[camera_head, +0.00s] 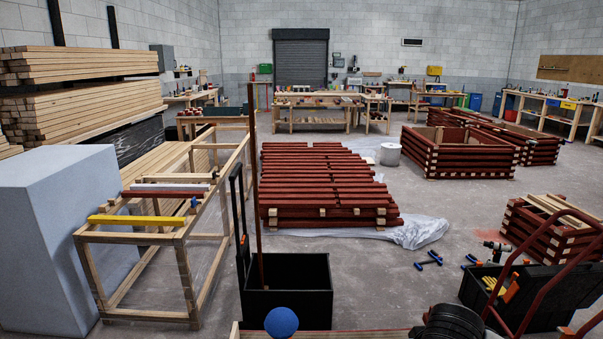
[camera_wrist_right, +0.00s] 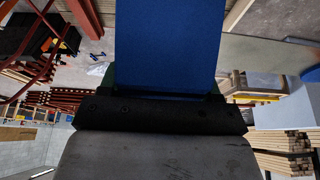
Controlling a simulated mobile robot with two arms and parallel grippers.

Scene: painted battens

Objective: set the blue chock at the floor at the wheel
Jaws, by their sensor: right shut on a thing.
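The blue chock (camera_wrist_right: 168,45) fills the upper middle of the right wrist view as a flat blue face. My right gripper (camera_wrist_right: 165,95) is shut on it; the dark jaw lies across the chock's lower edge in the picture. The chock's far side is hidden. In the head view a black wheel (camera_head: 450,323) shows at the bottom edge, partly cut off, beside a red tubular frame (camera_head: 545,250). A round blue thing (camera_head: 281,321) also shows at the bottom edge; I cannot tell what it is. My left gripper is in neither view.
A black open box (camera_head: 288,302) stands at front centre, left of the wheel. A black tote (camera_head: 535,286) is at the right. Red battens (camera_head: 325,185) are stacked on plastic sheet ahead. A timber frame bench (camera_head: 140,238) stands left.

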